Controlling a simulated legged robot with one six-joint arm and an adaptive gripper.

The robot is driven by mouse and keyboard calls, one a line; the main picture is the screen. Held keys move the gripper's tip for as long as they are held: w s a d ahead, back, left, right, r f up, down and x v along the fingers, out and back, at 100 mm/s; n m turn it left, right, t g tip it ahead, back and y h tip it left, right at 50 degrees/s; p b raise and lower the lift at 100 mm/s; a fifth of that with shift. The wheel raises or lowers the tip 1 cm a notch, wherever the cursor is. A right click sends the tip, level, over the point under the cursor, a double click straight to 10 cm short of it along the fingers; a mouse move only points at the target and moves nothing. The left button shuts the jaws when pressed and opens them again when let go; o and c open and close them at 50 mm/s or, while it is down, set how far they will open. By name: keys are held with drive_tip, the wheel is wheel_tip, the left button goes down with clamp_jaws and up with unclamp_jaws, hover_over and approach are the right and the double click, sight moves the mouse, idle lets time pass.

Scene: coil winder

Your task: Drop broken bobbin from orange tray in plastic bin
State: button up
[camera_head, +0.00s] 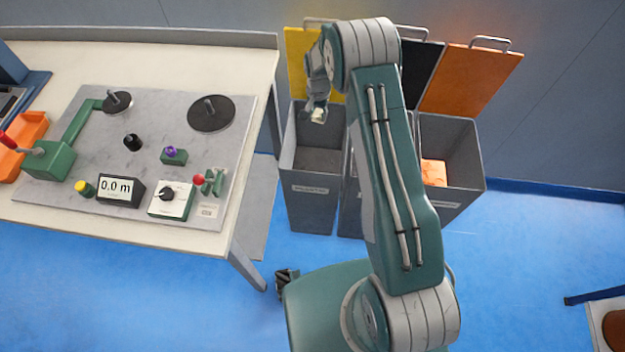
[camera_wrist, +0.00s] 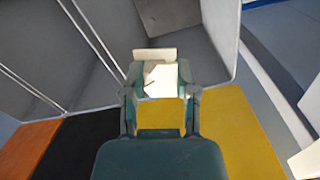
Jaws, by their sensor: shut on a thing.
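The broken bobbin (camera_head: 317,116) is cream coloured; in the wrist view (camera_wrist: 160,76) a dark crack line shows on it. My gripper (camera_head: 318,104) is shut on it, with one finger on each side in the wrist view (camera_wrist: 159,92). It holds the bobbin over the open mouth of the plastic bin (camera_head: 312,212), the grey left bin with the raised yellow lid (camera_head: 297,62). The bin's floor looks bare where it shows. The orange tray (camera_head: 33,130) is at the far left of the table, partly cut off by the frame.
A middle bin with a black lid (camera_head: 420,66) is mostly hidden behind my arm. The right bin (camera_head: 464,150) has an orange lid (camera_head: 468,80) and holds an orange item (camera_head: 434,172). The winder table (camera_head: 150,242) stands left of the bins.

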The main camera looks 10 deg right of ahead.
sight(320, 121)
drive_tip(key=f, duration=0.2)
drive_tip(key=d+f, duration=0.1)
drive_tip(key=f, duration=0.1)
drive_tip(key=shift+f, duration=0.3)
drive_tip(key=shift+a, duration=0.2)
drive_tip(key=o, duration=0.8)
drive_tip(key=shift+d, duration=0.2)
drive_tip(key=shift+r, duration=0.1)
drive_tip(key=shift+a+r, duration=0.1)
drive_tip(key=shift+r, duration=0.25)
wheel_tip(320, 121, up, 11)
